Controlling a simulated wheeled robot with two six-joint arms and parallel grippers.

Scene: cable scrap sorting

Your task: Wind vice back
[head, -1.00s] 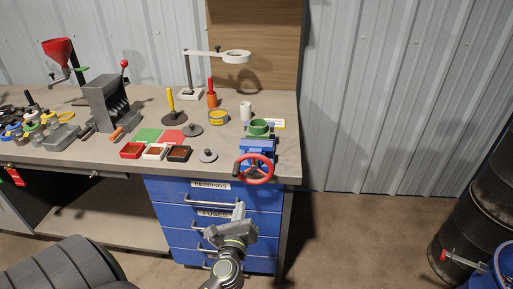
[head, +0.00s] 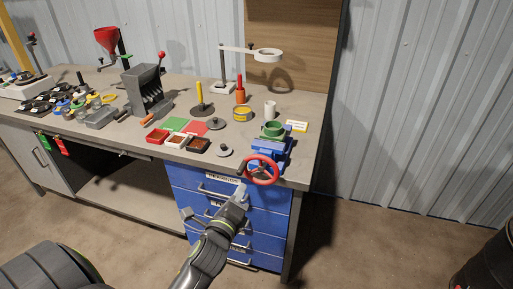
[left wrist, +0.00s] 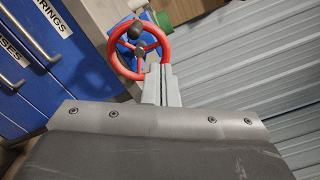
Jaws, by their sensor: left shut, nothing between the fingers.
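The blue vice (head: 272,146) stands at the bench's front right edge, with a red handwheel (head: 262,170) facing me. A green ring-shaped piece (head: 272,130) sits at the top of the vice. My left gripper (head: 241,190) is shut and empty, just below and left of the wheel in the head view. In the left wrist view the red wheel (left wrist: 117,49) with its dark knob (left wrist: 135,32) lies beyond the shut fingertips (left wrist: 160,68), which overlap its lower right rim. I cannot tell whether they touch it. My right gripper is not in view.
Blue drawers (head: 228,215) with bar handles stand below the vice, close to my left arm. On the bench are small red, white and dark trays (head: 177,142), a yellow tin (head: 242,113), a white cup (head: 270,109) and a magnifier lamp (head: 267,55).

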